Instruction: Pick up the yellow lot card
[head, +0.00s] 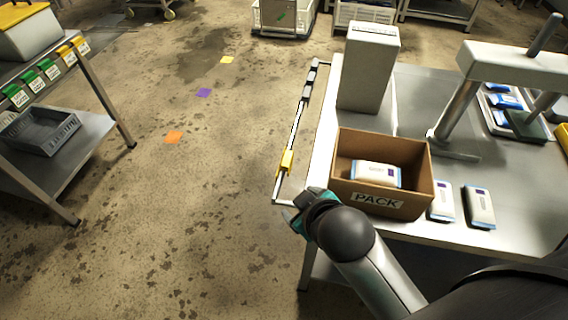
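Two yellow-topped cards (64,53) hang at the right end of a row on the edge of the left cart, beside several green-topped cards (38,78). Their print is too small to read. Another yellow piece (286,161) sits on the thin rail along the left side of the packing table; I cannot tell whether it is a card or a clip. My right gripper (291,218), dark with teal parts, is at the near end of that rail, below the yellow piece and apart from it. Its fingertips are too unclear to show open or shut. My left gripper is out of view.
The packing table (418,120) holds an open PACK box (382,200) with a pouch inside, a tall carton (368,68), two loose pouches (479,207) and a metal stand (457,120). A grey crate (40,131) sits on the cart's lower shelf.

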